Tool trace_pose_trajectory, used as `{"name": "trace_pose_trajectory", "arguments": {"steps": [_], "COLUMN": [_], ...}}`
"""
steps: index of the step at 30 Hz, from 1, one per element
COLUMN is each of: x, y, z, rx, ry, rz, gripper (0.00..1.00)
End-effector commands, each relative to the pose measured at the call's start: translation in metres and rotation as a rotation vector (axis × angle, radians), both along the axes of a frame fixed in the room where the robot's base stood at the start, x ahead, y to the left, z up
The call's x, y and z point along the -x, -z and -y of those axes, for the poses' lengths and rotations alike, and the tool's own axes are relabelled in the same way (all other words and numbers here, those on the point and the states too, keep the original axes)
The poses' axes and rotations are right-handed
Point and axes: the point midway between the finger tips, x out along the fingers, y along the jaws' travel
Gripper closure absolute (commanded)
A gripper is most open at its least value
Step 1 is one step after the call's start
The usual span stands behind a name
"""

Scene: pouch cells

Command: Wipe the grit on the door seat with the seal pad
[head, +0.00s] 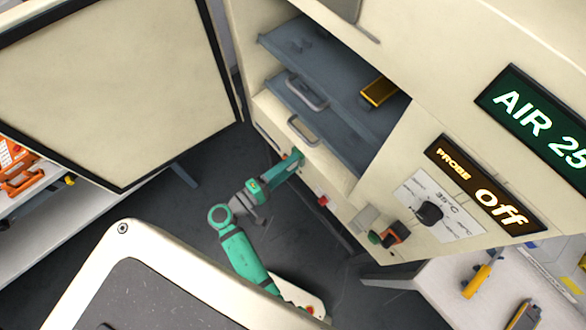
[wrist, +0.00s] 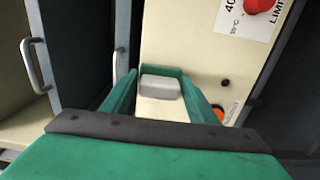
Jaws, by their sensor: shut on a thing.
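My gripper (head: 293,160) is at the lower front of the cream cabinet (head: 345,165), beside its open compartment. In the wrist view my gripper (wrist: 160,92) has its green fingers shut on a pale grey block with a green back edge, which I take to be the seal pad (wrist: 160,82). The pad is in front of a cream face of the cabinet; I cannot tell whether it touches it. The open door (head: 120,90) stands to the left. I cannot make out any grit, and the door seat is partly hidden by my gripper.
Dark shelves (head: 310,50) with handles fill the compartment, and a yellow bar (head: 378,91) lies on one. A knob (head: 429,212) and an orange switch (head: 396,233) stick out at the right. A red knob (wrist: 262,5) shows in the wrist view. A bench (head: 450,285) stands lower right.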

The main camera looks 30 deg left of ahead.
Motion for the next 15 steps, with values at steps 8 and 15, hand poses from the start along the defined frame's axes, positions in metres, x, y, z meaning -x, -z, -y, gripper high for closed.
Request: {"name": "trace_pose_trajectory", "arguments": {"steps": [8, 15], "x": [-0.005, -0.010], "y": [0.000, 0.000], "z": [-0.014, -0.024], "rx": [-0.001, -0.001], "ry": [0.000, 0.000], "rz": [0.000, 0.000], "gripper": [0.64, 0.64]}}
